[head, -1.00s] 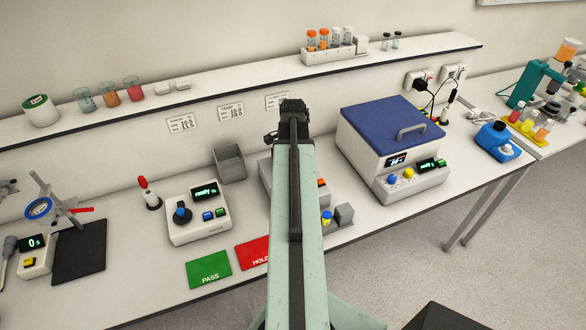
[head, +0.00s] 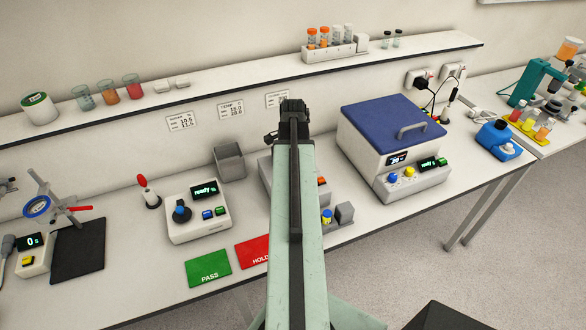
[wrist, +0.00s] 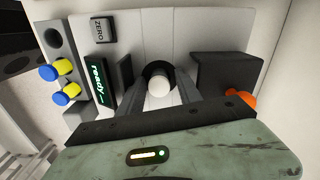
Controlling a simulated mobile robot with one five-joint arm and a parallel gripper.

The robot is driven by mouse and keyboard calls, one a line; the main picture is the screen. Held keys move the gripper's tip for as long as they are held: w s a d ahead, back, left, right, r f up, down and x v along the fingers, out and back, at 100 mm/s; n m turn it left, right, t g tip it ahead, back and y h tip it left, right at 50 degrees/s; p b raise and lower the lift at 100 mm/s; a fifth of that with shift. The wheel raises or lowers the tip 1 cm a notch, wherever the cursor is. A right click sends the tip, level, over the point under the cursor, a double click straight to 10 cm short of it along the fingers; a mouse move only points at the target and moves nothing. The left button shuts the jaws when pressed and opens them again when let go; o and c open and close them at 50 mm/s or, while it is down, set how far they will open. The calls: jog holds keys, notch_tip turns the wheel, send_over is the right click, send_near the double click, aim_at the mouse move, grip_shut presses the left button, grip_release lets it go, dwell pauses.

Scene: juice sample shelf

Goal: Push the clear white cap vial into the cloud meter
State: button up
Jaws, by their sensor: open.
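The white cap (wrist: 159,86) of the vial shows in the wrist view, inside the dark round opening of the cloud meter. The vial's body is hidden below the cap, so I cannot tell how deep it sits. The cloud meter (wrist: 207,35) has a lit ready display, a ZERO button and a dark raised block on the right. My gripper (wrist: 158,74) is open, with one dark finger on each side of the cap. In the head view my arm hides the gripper, the vial and most of the cloud meter (head: 267,172).
Blue-and-yellow vials (wrist: 67,94) stand in a grey rack left of the meter in the wrist view. An orange part (wrist: 243,98) is at the right. In the head view, a blue-lidded machine (head: 392,115) stands right of my arm, and a red HOLD mat (head: 252,252) lies left.

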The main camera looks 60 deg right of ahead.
jog(key=shift+r, duration=0.1)
notch_tip(320, 180, up, 8)
jog(key=p, duration=0.8)
jog(key=shift+s, duration=0.1)
jog(key=shift+f, duration=0.2)
